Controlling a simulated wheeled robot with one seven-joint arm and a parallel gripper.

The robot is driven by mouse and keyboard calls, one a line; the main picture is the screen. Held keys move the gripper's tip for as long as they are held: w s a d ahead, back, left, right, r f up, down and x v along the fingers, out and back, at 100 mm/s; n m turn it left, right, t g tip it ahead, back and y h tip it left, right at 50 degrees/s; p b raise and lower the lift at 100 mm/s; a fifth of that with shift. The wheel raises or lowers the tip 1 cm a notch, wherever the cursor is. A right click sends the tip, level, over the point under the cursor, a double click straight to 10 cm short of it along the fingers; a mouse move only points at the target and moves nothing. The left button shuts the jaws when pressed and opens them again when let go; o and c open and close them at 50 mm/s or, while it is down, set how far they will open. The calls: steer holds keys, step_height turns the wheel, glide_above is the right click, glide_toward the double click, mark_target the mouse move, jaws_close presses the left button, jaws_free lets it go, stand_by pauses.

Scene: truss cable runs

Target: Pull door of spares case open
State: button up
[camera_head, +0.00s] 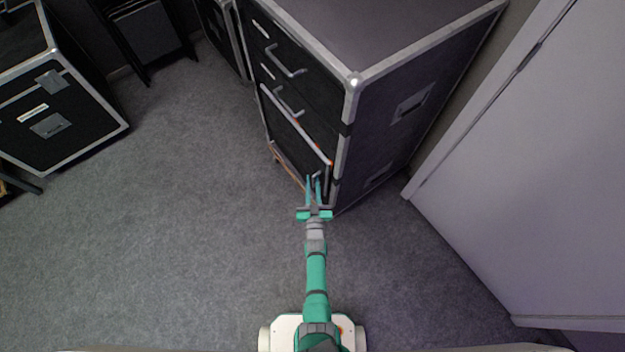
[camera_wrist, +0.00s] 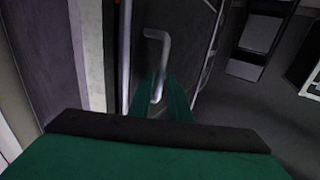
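The spares case is likely the tall black case (camera_head: 400,95) with silver edges, right of centre in the head view. Its lower door (camera_head: 290,125) is below two drawers with bar handles. A pale bar handle (camera_wrist: 158,42) stands on the door panel (camera_wrist: 185,22) in the wrist view. My gripper (camera_head: 314,180) is at the lower right of the door. Its two green fingers (camera_wrist: 160,92) are apart, with the handle's lower part between them. I cannot tell whether they touch it. I cannot tell whether the door is slightly ajar.
Another black case (camera_head: 60,125) stands at the left, and dark folded furniture (camera_head: 150,40) is at the back. A pale wall or panel (camera_head: 540,170) is close on the right. Grey carpet (camera_head: 170,220) is clear left of the tall case.

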steer(key=shift+w, duration=0.7)
jaws_close()
